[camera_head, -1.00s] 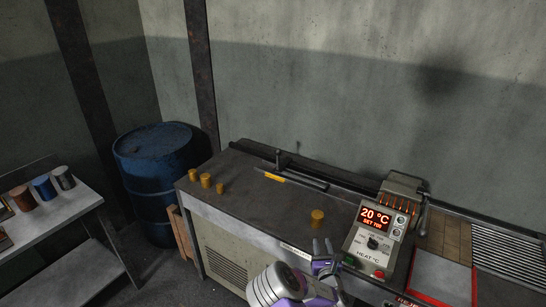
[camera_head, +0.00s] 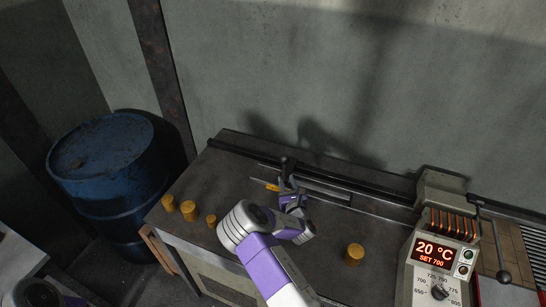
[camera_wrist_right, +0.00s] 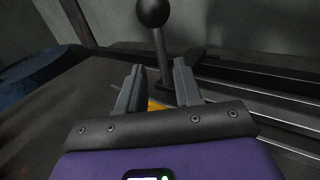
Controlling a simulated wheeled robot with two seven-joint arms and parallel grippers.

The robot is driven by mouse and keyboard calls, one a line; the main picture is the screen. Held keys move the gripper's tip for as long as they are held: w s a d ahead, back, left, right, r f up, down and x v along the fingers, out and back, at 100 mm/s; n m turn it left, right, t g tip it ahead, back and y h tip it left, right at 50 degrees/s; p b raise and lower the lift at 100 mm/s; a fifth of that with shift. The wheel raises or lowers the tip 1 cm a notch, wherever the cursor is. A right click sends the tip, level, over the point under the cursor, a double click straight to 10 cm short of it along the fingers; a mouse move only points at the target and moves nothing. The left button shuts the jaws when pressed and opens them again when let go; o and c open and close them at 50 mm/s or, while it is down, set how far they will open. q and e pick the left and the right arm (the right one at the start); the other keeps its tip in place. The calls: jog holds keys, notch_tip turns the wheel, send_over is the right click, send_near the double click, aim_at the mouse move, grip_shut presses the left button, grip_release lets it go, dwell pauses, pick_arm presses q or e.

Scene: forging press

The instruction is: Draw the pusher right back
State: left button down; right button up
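The pusher shows as an upright dark handle (camera_head: 287,163) on the rail slot at the back of the bench. In the right wrist view it is a thin stem with a black ball knob (camera_wrist_right: 152,11) on top. My right gripper (camera_head: 287,183) is just in front of it. Its two fingers (camera_wrist_right: 158,82) are apart, with the lower stem showing in the gap between them. I cannot tell whether they touch it. A yellow strip (camera_head: 271,187) lies beside the handle, partly hidden by the gripper. My left gripper is not in view.
Several brass-coloured cylinders stand on the bench, three at the left (camera_head: 189,210) and one at the right (camera_head: 355,253). The heater control box (camera_head: 438,270) reads 20 °C, SET 700. A blue drum (camera_head: 110,175) stands left of the bench. A wall is close behind.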

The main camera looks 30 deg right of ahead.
aim_at(284, 171)
jog(key=shift+w+d+r, duration=0.2)
jog(key=shift+w+d, duration=0.1)
jog(key=shift+w, duration=0.2)
jog(key=shift+x, duration=2.7)
grip_shut()
